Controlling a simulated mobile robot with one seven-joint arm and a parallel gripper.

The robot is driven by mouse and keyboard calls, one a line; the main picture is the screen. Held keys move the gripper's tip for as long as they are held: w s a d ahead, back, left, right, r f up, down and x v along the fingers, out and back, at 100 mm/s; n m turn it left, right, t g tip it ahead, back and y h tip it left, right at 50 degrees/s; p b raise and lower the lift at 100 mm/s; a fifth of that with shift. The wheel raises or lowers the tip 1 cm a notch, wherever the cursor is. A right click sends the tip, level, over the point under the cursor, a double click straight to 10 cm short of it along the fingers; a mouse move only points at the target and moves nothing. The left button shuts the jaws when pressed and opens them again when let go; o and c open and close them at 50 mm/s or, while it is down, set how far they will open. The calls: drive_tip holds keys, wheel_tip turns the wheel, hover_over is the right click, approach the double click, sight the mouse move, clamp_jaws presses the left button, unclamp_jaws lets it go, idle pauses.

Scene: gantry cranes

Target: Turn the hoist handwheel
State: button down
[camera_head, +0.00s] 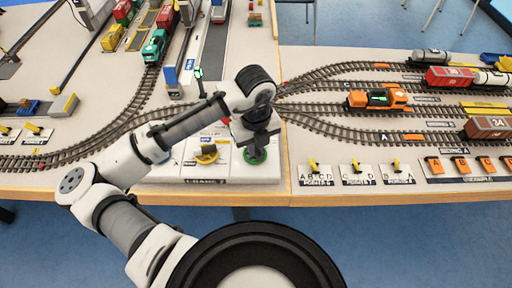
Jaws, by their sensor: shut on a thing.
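A white control panel (232,174) lies at the front edge of the table. It bears a green handwheel (256,157) on its right and a yellow handwheel (207,154) on its left. My gripper (254,146) points down over the green handwheel and is shut on it. The gripper body hides the upper part of that wheel and most of the contact. The yellow handwheel stands clear, to the left of my gripper. The panel's labels are too small to read, so I cannot tell which wheel is marked as the hoist.
Model tracks pass behind the panel. An orange locomotive (378,97) stands to the right, a teal locomotive (155,47) at the back left. Yellow point levers (356,166) and orange switches (459,164) line the front right edge. A signal post (199,84) rises behind my arm.

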drive_tip(key=m+b, duration=0.2)
drive_tip(key=m, duration=0.2)
drive_tip(key=shift+a+f, duration=0.1)
drive_tip(key=shift+f, duration=0.05)
drive_tip(key=shift+m+b, duration=1.25)
drive_tip(key=shift+m, duration=0.75)
drive_tip(key=shift+r, duration=0.2)
drive_tip(key=c, duration=1.5)
unclamp_jaws()
wheel_tip(320, 180, up, 14)
drive_tip(key=shift+f, duration=0.1)
